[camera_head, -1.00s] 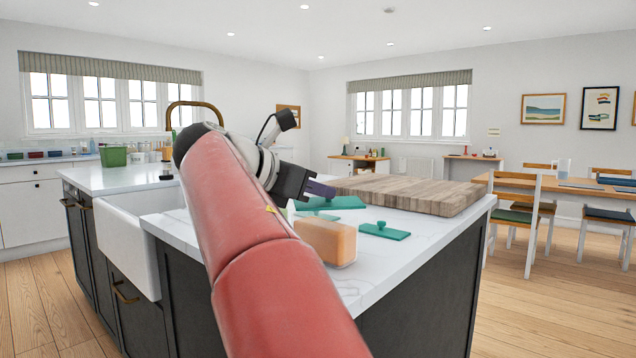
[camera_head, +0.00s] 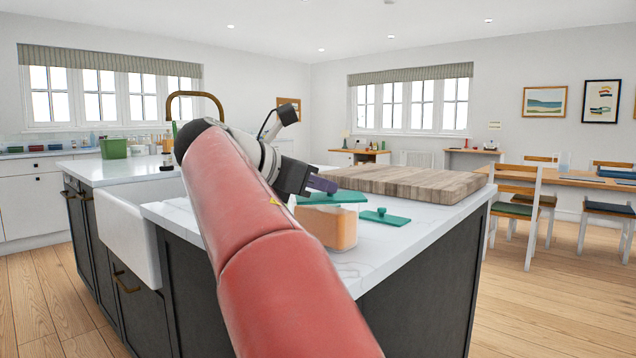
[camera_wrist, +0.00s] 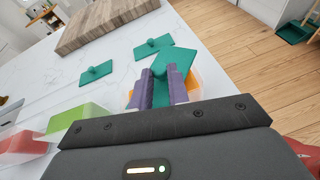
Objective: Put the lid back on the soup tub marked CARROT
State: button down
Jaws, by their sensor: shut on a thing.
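My gripper (camera_head: 322,185) is shut on a teal lid (camera_head: 340,198), apparently by its knob. The lid is over the top of a clear tub with orange contents (camera_head: 335,229). In the wrist view, the purple fingers (camera_wrist: 163,88) stand at the near part of the lid (camera_wrist: 178,68). Orange contents (camera_wrist: 190,84) show beside the lid, so its edges do not look lined up with the tub. I cannot tell whether lid and tub touch. No CARROT marking is readable; the fingers and lid hide much of the tub.
Two more teal lids (camera_wrist: 97,73) (camera_wrist: 153,47) lie on the white counter. A green tub (camera_wrist: 82,117) and a red tub (camera_wrist: 22,143) stand at the left in the wrist view. A thick wooden board (camera_head: 410,183) lies behind. The counter's right edge is close to the orange tub.

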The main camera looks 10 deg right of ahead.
jog(key=shift+w+a+f+p, duration=0.15)
jog(key=shift+w+a+p, duration=0.4)
jog(key=shift+p, duration=0.4)
jog(key=shift+r+p, duration=0.25)
jog(key=shift+p, duration=0.05)
dwell(0.5)
jog(key=shift+w+a+r+p, duration=0.2)
jog(key=shift+p, duration=0.35)
jog(key=shift+f, duration=0.25)
dwell(1.4)
jog(key=c, duration=0.8)
grip_release()
jog(key=shift+r, duration=0.1)
jog(key=shift+r, duration=3.4)
jog(key=shift+c, duration=0.2)
grip_shut()
